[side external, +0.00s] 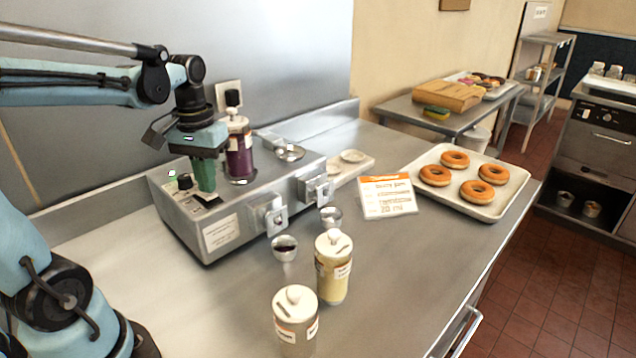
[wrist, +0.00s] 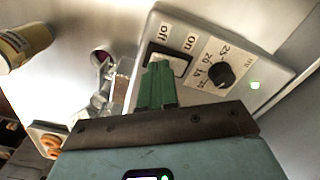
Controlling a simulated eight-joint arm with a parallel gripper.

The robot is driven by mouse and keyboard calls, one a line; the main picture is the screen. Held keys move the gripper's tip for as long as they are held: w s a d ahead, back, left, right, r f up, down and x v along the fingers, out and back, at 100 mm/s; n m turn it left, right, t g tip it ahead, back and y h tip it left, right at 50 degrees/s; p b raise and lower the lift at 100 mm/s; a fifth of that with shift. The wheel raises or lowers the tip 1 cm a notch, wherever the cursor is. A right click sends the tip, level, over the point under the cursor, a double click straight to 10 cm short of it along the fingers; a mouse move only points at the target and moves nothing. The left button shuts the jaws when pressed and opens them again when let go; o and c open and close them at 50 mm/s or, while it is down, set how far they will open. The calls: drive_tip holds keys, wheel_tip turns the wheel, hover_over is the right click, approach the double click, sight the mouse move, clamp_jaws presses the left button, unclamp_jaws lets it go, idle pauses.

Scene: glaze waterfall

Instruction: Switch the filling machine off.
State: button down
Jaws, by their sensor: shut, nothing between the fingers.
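The filling machine (side external: 178,212) is a steel box on the worktop. Its control panel (wrist: 203,91) shows in the wrist view, with a dark rocker switch (wrist: 180,66) marked "off" and "on", a black dial (wrist: 222,75) and a lit green lamp (wrist: 254,85). My gripper (side external: 205,192) has green fingers, shut and empty, pointing down at the panel. In the wrist view the fingertips (wrist: 159,68) are over the "off" side of the switch and hide part of it. I cannot tell whether they touch it.
A jar of purple filling (side external: 239,158) stands on the machine, close to my gripper. Two lidded jars (side external: 333,270) (side external: 296,325) and small metal cups (side external: 285,248) stand in front.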

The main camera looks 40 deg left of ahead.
drive_tip(key=shift+f, duration=0.45)
idle(0.3)
drive_tip(key=shift+r, duration=3.5)
drive_tip(key=w+d+f+m+t, duration=0.1)
drive_tip(key=d+f+m+t, duration=0.5)
drive_tip(key=d, duration=0.6)
drive_tip(key=shift+d+f+t, duration=0.3)
drive_tip(key=shift+f+t, duration=0.3)
drive_tip(key=shift+f, duration=0.2)
drive_tip(key=shift+w, duration=0.1)
